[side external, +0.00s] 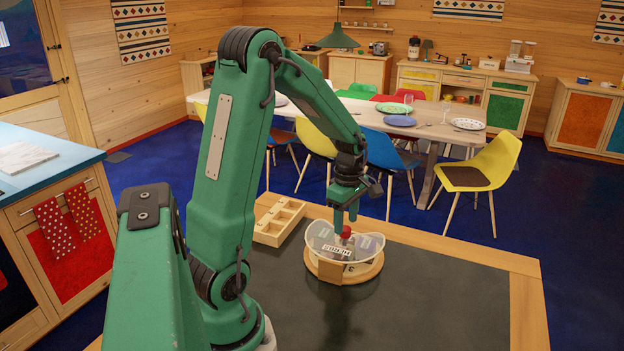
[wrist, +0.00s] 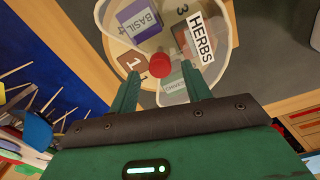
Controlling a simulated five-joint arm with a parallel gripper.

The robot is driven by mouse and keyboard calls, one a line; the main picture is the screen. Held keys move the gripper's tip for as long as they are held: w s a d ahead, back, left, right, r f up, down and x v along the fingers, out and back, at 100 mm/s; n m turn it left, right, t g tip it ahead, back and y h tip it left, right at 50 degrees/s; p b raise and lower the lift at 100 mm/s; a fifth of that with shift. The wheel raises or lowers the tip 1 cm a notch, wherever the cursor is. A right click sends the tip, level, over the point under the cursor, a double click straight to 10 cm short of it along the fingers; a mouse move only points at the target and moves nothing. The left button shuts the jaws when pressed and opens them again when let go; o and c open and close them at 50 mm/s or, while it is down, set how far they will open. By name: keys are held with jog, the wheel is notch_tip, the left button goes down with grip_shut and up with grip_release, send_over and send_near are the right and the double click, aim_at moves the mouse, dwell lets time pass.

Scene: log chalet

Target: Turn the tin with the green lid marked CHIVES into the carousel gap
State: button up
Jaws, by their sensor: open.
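A round wooden carousel (side external: 365,275) with a clear cover stands on the dark tabletop. A red knob (side external: 346,232) rises at its middle. In the wrist view the red knob (wrist: 161,68) lies between the two fingers of my open gripper (wrist: 161,76); I cannot tell whether they touch it. In the side view my gripper (side external: 345,214) points down just over the knob. A purple lid marked BASIL (wrist: 140,25) is on the far side.
A wooden tray with compartments (side external: 268,238) stands left of the carousel. The dark tabletop (side external: 440,305) is clear at the right and front.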

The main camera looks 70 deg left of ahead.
jog(key=shift+f, duration=1)
jog(key=c, duration=1)
jog(key=shift+m, duration=0.4)
jog(key=m, duration=0.8)
jog(key=shift+r, duration=0.1)
jog(key=m, duration=0.4)
jog(key=shift+m, duration=2.5)
